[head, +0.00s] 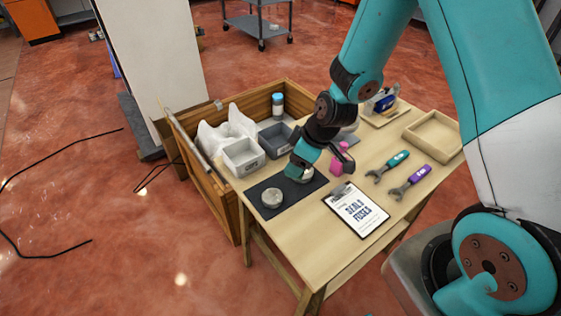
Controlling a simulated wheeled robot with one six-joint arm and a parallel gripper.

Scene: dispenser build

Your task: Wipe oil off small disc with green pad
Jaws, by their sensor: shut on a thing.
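My gripper (298,174) points down over the right part of a dark mat (287,206) on the wooden table. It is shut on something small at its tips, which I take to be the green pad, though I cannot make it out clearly. A pale disc (306,176) lies on the mat under and beside the gripper, partly hidden by it. I cannot tell if what is held touches it. Another pale grey disc (272,198) lies on the left part of the mat, in the open. I cannot make out oil on either disc.
A pink bottle (342,160) stands close right of the gripper. A clipboard (356,209), a teal wrench (388,166) and a purple wrench (410,182) lie to the right. A wooden tray (433,134) is farther right. A wooden crate (212,198) with grey bins (243,158) adjoins the table's left.

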